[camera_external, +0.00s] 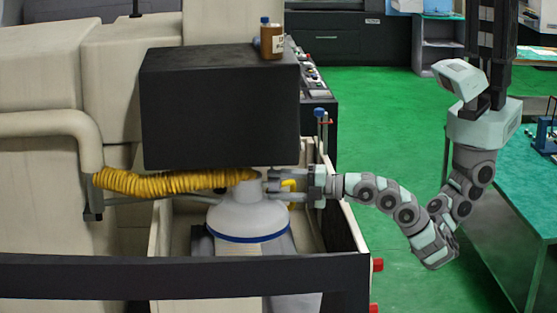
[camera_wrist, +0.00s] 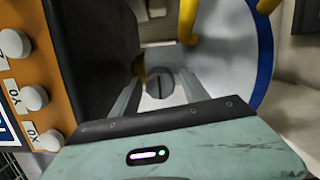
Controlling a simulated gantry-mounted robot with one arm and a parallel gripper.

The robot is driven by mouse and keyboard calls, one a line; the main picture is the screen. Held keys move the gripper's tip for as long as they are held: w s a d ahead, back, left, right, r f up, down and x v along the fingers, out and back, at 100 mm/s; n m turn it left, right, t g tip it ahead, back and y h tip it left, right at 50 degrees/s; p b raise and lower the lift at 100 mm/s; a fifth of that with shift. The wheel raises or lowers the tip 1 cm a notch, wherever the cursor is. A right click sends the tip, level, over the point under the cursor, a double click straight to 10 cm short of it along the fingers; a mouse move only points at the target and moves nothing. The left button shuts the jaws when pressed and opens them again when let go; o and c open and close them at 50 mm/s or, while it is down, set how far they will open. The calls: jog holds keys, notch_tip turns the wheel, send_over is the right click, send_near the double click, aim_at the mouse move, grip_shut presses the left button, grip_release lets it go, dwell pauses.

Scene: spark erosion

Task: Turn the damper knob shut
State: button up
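The damper knob (camera_wrist: 159,83), a small grey round piece with a dark slot line across it, shows in the wrist view between my two fingers. My gripper (camera_wrist: 160,90) is open, with a finger on each side of the knob and a visible gap to it. In the external view my gripper (camera_external: 275,187) reaches in from the right, level with the neck of the white hood (camera_external: 248,216). The fingertips lie close to the neck there.
A yellow corrugated hose (camera_external: 165,182) runs left from the hood's neck. A large black box (camera_external: 220,108) hangs just above my gripper, with a brown bottle (camera_external: 271,41) on top. An orange panel with white knobs (camera_wrist: 35,97) is at left in the wrist view.

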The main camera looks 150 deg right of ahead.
jog(key=shift+o, duration=0.4)
jog(key=b+v, duration=0.2)
jog(key=v, duration=0.8)
jog(key=shift+s+a+b, duration=0.15)
jog(key=shift+a+b, duration=0.15)
jog(key=shift+a, duration=0.05)
